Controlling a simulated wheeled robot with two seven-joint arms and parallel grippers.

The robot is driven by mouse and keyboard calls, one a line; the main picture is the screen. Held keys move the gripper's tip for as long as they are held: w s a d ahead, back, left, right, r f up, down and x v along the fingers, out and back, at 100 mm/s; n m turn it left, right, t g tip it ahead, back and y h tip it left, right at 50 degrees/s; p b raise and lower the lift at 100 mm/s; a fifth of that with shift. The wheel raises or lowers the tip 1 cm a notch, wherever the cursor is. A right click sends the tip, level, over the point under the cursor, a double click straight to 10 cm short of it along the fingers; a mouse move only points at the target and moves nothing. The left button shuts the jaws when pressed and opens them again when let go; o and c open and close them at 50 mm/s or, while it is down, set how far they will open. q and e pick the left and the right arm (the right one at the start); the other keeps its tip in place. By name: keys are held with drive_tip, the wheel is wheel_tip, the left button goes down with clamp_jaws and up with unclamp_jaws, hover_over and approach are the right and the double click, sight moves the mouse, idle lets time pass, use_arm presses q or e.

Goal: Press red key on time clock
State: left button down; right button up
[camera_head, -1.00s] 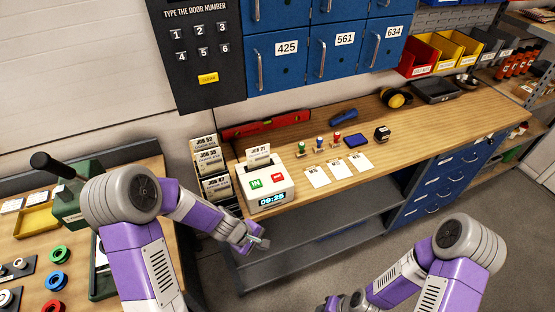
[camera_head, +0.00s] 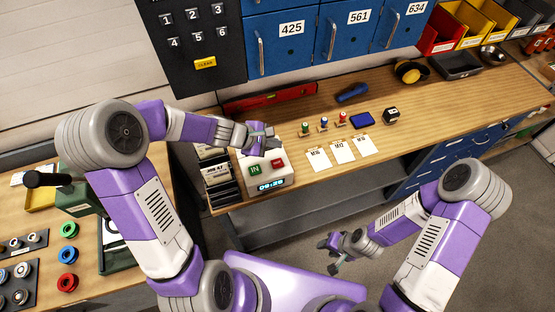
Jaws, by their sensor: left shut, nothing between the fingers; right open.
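The white time clock (camera_head: 267,183) stands on the wooden bench, with a lit display reading 09:26 on its front. Its green IN key (camera_head: 255,169) is at the left of the top face and its red key (camera_head: 278,163) is at the right. My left gripper (camera_head: 268,143) is shut and empty above the back of the clock, behind the two keys, hiding part of the clock's rear. I cannot tell whether it touches the clock. My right gripper (camera_head: 333,257) is open and empty, low in front of the bench, well away from the clock.
A card rack (camera_head: 217,174) stands close left of the clock. Stamps (camera_head: 324,124), white tags (camera_head: 342,151) and a blue ink pad (camera_head: 362,120) lie to the right. A red level (camera_head: 270,99) lies behind. Blue lockers (camera_head: 288,55) hang above the bench.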

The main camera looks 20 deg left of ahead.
use_arm(q)
drive_tip(key=w+f, duration=0.1)
drive_tip(key=b, duration=0.7)
hover_over(275, 164)
wheel_tip(275, 164, down, 7)
drive_tip(key=shift+f+b, duration=0.5)
drive_tip(key=shift+f, duration=0.1)
use_arm(e)
wheel_tip(275, 164, down, 8)
drive_tip(key=shift+w, duration=0.35)
drive_tip(key=shift+f, duration=0.1)
idle(0.4)
use_arm(q)
drive_tip(key=shift+f+b, duration=0.35)
drive_tip(key=shift+b, duration=0.15)
use_arm(e)
drive_tip(key=shift+f, duration=0.5)
